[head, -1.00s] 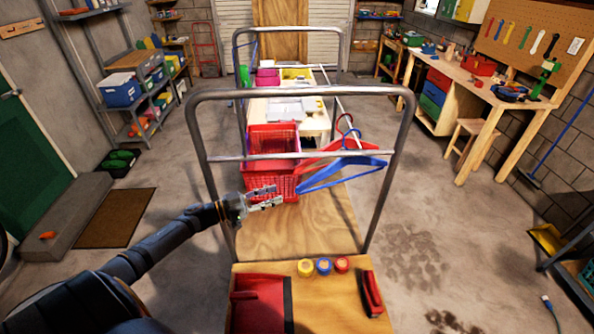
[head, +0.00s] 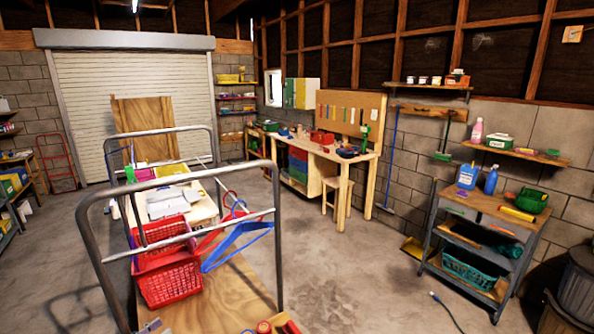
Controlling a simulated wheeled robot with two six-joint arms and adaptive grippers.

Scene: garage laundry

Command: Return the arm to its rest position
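Only a small bit of my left gripper (head: 152,326) shows, at the bottom edge of the head view, low over the wooden deck of the trolley and below the red baskets. Whether its fingers are apart cannot be made out. The rest of my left arm is outside the picture. My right gripper is not in view. The red baskets (head: 170,283) sit stacked on the deck. A blue hanger (head: 237,243) and a red hanger (head: 207,243) hang on the metal rail frame (head: 180,235) beside them.
A workbench (head: 335,157) stands along the right wall with a stool (head: 337,190). A grey shelf cart (head: 478,228) with bottles stands at the right. A cable (head: 447,311) lies on the floor. The concrete floor (head: 350,265) between trolley and cart is clear.

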